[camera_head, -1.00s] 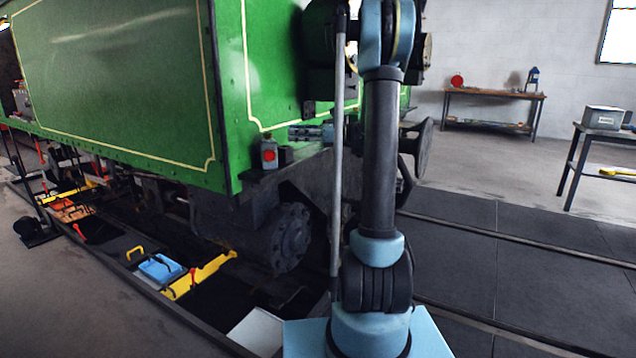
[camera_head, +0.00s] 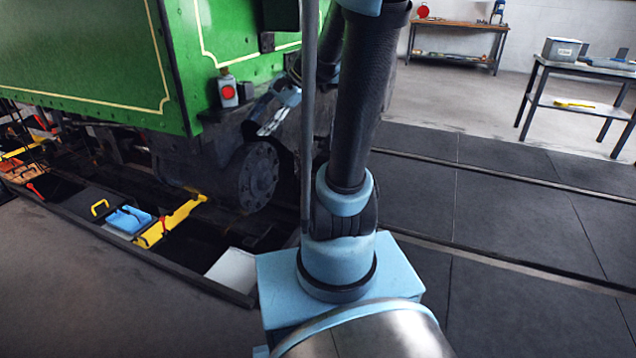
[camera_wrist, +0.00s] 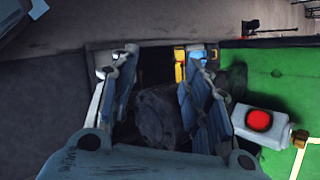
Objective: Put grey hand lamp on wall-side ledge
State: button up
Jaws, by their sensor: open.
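The grey hand lamp (camera_head: 227,92) has a round red lens and stands upright on a dark ledge (camera_head: 212,114) at the corner of the green tram. My gripper (camera_head: 268,125) is open and empty, just right of the lamp in the head view. In the wrist view the lamp (camera_wrist: 270,122) lies right of my open gripper (camera_wrist: 163,65), outside the right finger. Part of the gripper is hidden behind my arm in the head view. I cannot tell which surface is the wall-side ledge.
The green tram body (camera_head: 80,50) rises left of my gripper, with a dark round cylinder (camera_head: 258,178) below. A pit at the left holds a blue tray (camera_head: 128,219) and a yellow bar (camera_head: 170,221). A workbench (camera_head: 455,27) and a table (camera_head: 580,68) stand at the right, beyond clear floor.

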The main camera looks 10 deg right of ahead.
jog(key=s+d+f+n+h, duration=0.8)
jog(key=s+d+f+n, duration=0.2)
jog(key=s, duration=0.7)
notch_tip(320, 180, down, 3)
jog(key=d, duration=0.2)
jog(key=shift+d, duration=0.4)
